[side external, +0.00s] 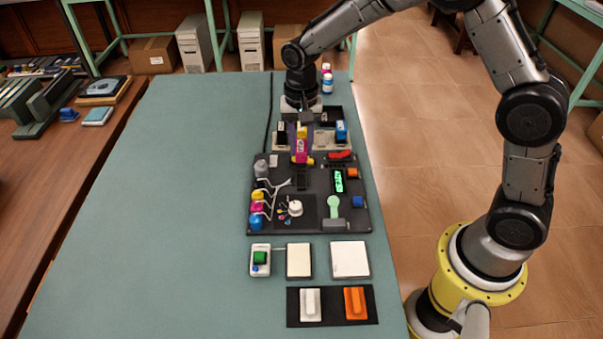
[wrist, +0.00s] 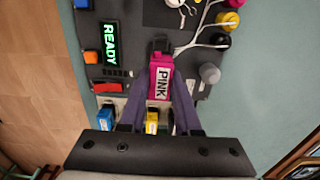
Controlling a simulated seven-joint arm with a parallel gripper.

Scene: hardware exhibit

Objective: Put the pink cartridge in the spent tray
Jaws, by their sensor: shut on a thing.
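My gripper (wrist: 161,82) is shut on the pink cartridge (wrist: 159,76), with one purple finger on each side of it. Its PINK label faces the wrist camera. In the side view the pink cartridge (side external: 301,147) hangs under my gripper (side external: 300,136), over the back of the dark panel; its exact height is unclear. A dark open-topped tray (side external: 333,116) stands at the back right, partly hidden by the arm; I see no label naming it as the spent tray.
A pale rack holds a blue cartridge (side external: 341,131), a black one (side external: 282,131) and a yellow one (wrist: 152,122). The panel (side external: 325,228) carries a green READY display (side external: 338,181), knobs and cables. Small bottles (side external: 327,84) stand at the back.

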